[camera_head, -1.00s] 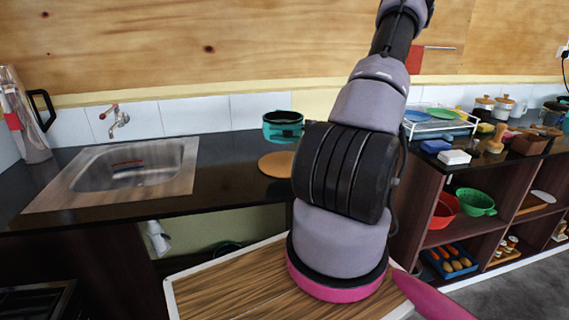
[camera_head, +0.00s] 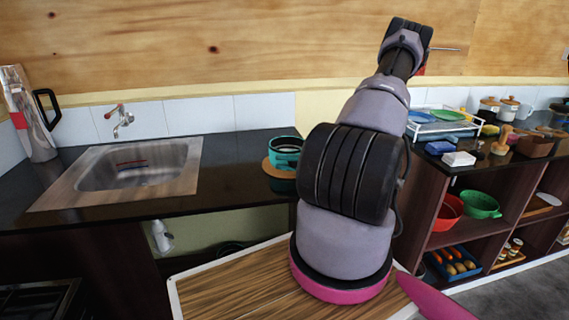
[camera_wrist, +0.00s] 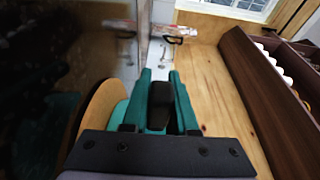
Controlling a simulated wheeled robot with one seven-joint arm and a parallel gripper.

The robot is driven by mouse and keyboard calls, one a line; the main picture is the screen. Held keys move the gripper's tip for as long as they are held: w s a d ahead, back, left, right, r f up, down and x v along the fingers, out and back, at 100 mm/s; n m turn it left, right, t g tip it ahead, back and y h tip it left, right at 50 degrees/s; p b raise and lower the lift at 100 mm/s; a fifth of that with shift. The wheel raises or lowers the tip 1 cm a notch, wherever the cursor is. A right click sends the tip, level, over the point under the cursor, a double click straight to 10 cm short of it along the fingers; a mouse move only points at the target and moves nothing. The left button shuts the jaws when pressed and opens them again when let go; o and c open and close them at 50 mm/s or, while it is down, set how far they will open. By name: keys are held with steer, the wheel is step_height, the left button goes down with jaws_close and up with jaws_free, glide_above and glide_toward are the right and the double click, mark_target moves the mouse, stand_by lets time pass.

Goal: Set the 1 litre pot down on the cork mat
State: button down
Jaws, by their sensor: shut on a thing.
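The teal 1 litre pot (camera_head: 286,148) is upright over the round cork mat (camera_head: 268,171) on the dark counter in the head view. The mat's left edge and front edge show around its base; I cannot tell whether the pot touches the mat. In the wrist view the mat (camera_wrist: 97,115) is a tan curve at left, with a sliver of the teal pot (camera_wrist: 117,112) beside it. My gripper (camera_wrist: 160,80) is shut on the pot, with a dark handle-like part between the teal fingers. In the head view my arm hides the gripper.
A sink (camera_head: 135,165) is set in the counter left of the mat, with clear counter between. A tall jug (camera_head: 35,115) stands at far left. A dish rack (camera_head: 440,125) and jars stand at right, above open shelves with bowls. The tiled wall is behind.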

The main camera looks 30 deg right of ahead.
steer(key=c, duration=0.7)
jaws_free()
steer(key=shift+d, duration=0.1)
steer(key=v, duration=1.1)
steer(key=shift+s+d, duration=0.25)
steer(key=a+r+n+g+h, duration=0.4)
steer(key=a+r+g+h, duration=0.5)
steer(key=a+r, duration=0.85)
steer(key=s+a+r+t+h, duration=0.2)
steer(key=s+a+r+t, duration=0.1)
steer(key=r, duration=0.6)
steer(key=s+a+r+m+t+h, duration=0.1)
steer(key=s+a+r+t+h, duration=0.1)
steer(key=s+a+r, duration=0.3)
steer(key=s+r+t, duration=0.1)
steer(key=s+r, duration=0.2)
steer(key=r, duration=0.1)
steer(key=shift+a+m, duration=0.2)
steer(key=shift+m, duration=0.1)
steer(key=shift+s, duration=0.15)
